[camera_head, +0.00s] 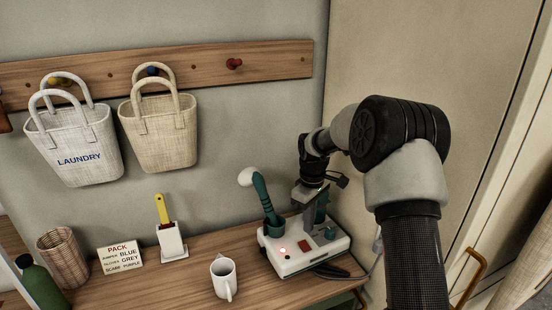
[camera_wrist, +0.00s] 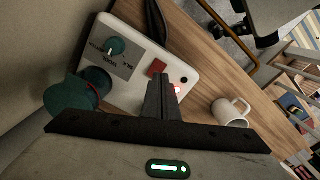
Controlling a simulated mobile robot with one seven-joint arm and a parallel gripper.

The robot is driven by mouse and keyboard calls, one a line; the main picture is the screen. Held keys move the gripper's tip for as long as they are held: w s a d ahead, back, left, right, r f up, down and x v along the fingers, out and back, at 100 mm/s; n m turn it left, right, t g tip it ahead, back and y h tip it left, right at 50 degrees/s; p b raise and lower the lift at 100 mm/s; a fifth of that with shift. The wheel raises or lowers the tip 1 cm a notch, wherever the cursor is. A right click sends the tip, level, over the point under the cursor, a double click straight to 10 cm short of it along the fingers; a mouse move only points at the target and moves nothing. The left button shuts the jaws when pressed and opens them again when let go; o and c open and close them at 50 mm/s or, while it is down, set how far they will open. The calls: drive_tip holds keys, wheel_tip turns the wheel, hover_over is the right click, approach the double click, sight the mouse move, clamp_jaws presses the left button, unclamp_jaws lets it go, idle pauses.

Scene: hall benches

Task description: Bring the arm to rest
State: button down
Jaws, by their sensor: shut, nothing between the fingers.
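My gripper (camera_wrist: 160,88) is shut and empty in the wrist view, its fingers together over a white device with a dial. In the head view my arm reaches in from the right and bends down, with the gripper end (camera_head: 312,200) close above or behind the white device (camera_head: 290,262). I cannot tell whether the fingers touch it. The device also shows in the wrist view (camera_wrist: 112,60), with a green knob, a red square button and a lit red light. A green handled tool (camera_head: 264,198) with a pale round tip stands in a green holder on the device.
A white mug (camera_head: 224,280) stands on the wooden bench (camera_head: 185,285), left of the device. A brush in a white holder (camera_head: 171,240), a packing sign (camera_head: 120,257), a wicker basket (camera_head: 62,258) and a green bottle (camera_head: 42,284) stand further left. Two bags hang from a peg rail (camera_head: 222,68).

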drive_tip(key=s+r+m+t, duration=0.1)
drive_tip(key=s+r+m, duration=0.1)
drive_tip(key=s+r, duration=0.7)
drive_tip(key=s+r+m+t, duration=0.2)
drive_tip(key=s+r, duration=0.5)
drive_tip(key=r, duration=0.4)
drive_tip(key=s+r+m+t, duration=0.2)
drive_tip(key=s+m, duration=0.3)
drive_tip(key=s, duration=1.2)
drive_tip(key=shift+s+t, duration=0.3)
drive_tip(key=shift+s, duration=0.05)
